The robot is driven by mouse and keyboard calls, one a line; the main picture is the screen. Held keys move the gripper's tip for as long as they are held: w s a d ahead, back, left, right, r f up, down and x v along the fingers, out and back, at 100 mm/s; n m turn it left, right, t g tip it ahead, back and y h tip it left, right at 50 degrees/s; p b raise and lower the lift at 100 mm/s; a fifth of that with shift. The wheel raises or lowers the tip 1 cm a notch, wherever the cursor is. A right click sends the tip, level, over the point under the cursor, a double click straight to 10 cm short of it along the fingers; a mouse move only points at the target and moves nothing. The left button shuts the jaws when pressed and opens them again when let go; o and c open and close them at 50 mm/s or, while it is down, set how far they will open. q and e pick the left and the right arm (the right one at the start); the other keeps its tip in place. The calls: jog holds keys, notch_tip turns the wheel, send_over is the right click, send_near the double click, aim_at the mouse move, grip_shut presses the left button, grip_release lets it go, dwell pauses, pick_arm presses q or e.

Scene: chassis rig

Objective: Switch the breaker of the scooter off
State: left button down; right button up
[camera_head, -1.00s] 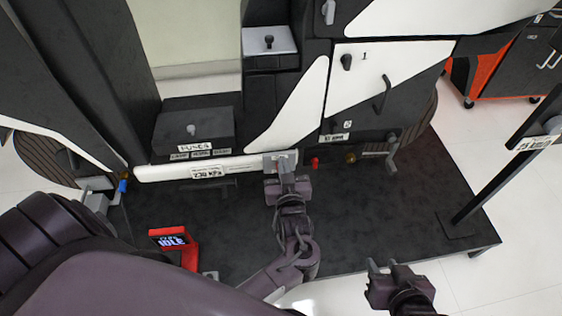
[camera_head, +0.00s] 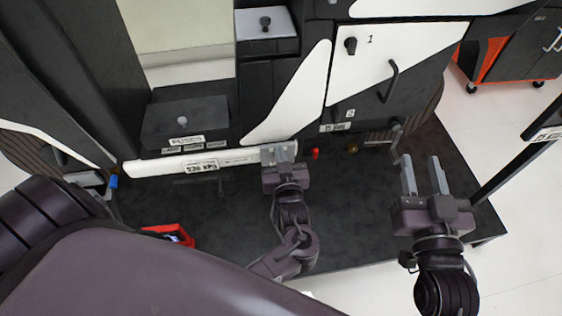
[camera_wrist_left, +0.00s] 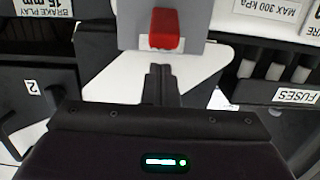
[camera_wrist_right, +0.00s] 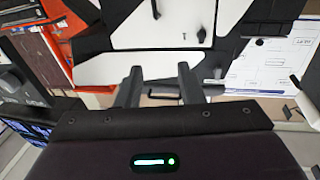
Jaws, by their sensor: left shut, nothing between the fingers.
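The breaker appears to be the red lever (camera_wrist_left: 165,28) on a grey plate (camera_wrist_left: 193,50) in the left wrist view. In the head view the grey plate (camera_head: 267,154) stands at the right end of the white sill, and my gripper hides the lever. My left gripper (camera_head: 280,158) is at this plate with its fingers shut and empty. In the left wrist view its fingertips (camera_wrist_left: 160,68) lie just below the lever in the picture; whether they touch it is unclear. My right gripper (camera_head: 422,160) is open and empty, out to the right over the dark platform.
A red knob (camera_head: 316,153) and a brass fitting (camera_head: 352,148) sit just right of the plate. A fuse box (camera_head: 186,122) is to the left. A red device (camera_head: 168,233) is partly behind my arm. The dark platform (camera_head: 345,215) between my grippers is clear.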

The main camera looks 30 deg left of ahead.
notch_tip(320, 180, up, 13)
jog(key=s+d+t+y+b, duration=0.1)
jog(key=s+d+t+y, duration=0.1)
jog(key=t, duration=0.5)
jog(key=shift+s+y+b, duration=0.35)
jog(key=shift+s+y, duration=0.05)
jog(key=shift+d+r, duration=0.1)
